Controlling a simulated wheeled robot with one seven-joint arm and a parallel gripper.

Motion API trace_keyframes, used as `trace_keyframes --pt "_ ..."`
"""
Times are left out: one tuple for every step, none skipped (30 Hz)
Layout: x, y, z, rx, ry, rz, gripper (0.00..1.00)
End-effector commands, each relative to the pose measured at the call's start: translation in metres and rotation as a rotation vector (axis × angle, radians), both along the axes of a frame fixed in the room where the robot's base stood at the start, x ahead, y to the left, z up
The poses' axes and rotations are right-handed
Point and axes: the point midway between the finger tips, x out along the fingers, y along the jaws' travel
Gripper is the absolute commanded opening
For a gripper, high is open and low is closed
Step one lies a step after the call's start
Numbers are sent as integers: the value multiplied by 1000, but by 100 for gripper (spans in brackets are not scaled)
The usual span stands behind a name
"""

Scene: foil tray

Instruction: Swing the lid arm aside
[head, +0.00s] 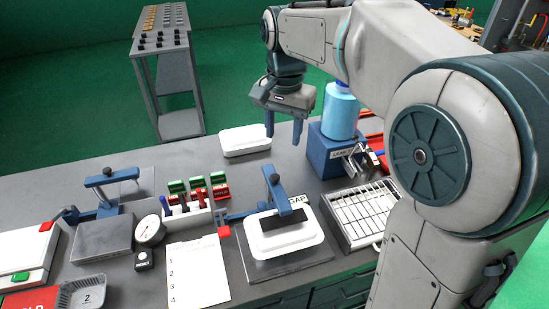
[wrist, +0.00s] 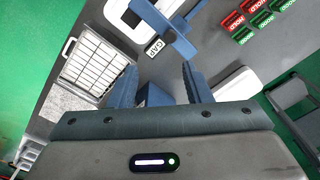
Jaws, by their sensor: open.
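A blue lid arm (head: 276,190) with a dark bar stands over a white lidded tray (head: 290,236) on a grey plate. The arm also shows in the wrist view (wrist: 160,22), beyond my fingertips, next to a GAP label (wrist: 155,48). My gripper (head: 284,130) is open and empty, pointing down above the back of the bench, behind and above the central arm. Its spread fingers show in the wrist view (wrist: 158,82).
A blue box (head: 328,152) with a blue bottle (head: 341,110) stands right of my gripper. A white closed box (head: 245,141) lies at the back. A wire rack (head: 358,212) is at the right.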

Motion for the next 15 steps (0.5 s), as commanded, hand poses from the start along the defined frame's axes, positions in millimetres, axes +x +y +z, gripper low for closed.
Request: trace_keyframes --pt "7 8 1 -2 10 -15 45" --pt "9 11 2 -4 14 -23 45" --pt "12 14 2 -4 19 -34 45" --pt "13 15 2 -6 21 -39 45" --pt "14 17 2 -6 23 -44 45" --pt "15 17 0 -7 25 -48 45" --pt "15 18 -2 -6 26 -50 45" --pt "15 18 -4 -7 27 -51 45" --pt "15 18 -9 -8 28 -52 45" --pt "15 18 -13 -8 28 -51 45" --pt "15 18 -18 -8 29 -51 45" --pt "14 18 -25 -7 29 -51 45" --pt "14 17 -31 -8 31 -51 45" --pt "14 17 -37 -8 29 -51 45" --pt "14 17 -46 -8 30 -50 45"
